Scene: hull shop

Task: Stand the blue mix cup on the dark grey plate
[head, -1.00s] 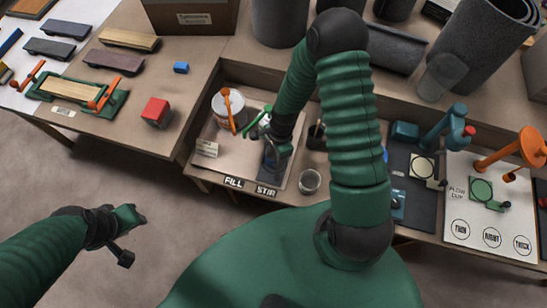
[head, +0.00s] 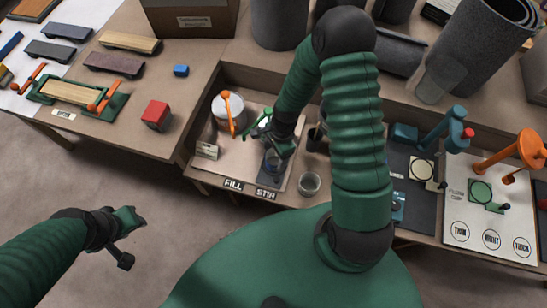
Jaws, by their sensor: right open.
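The blue mix cup (head: 271,163) shows as a bluish, see-through shape just below my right gripper, largely hidden by it. It appears to be over the dark grey plate (head: 268,181), behind the STIR label; I cannot tell whether its base rests flat. My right gripper (head: 276,152) is open, close around or beside the cup's upper part. My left gripper (head: 131,232) hangs over the floor at the lower left, away from the benches, with nothing visible in it.
A white tub (head: 228,112) with an orange handle stands left of the cup. A clear glass (head: 309,184) stands to the right and a dark cup (head: 316,138) behind it. A red block (head: 156,113) sits on the left bench. My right forearm hides part of the bench.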

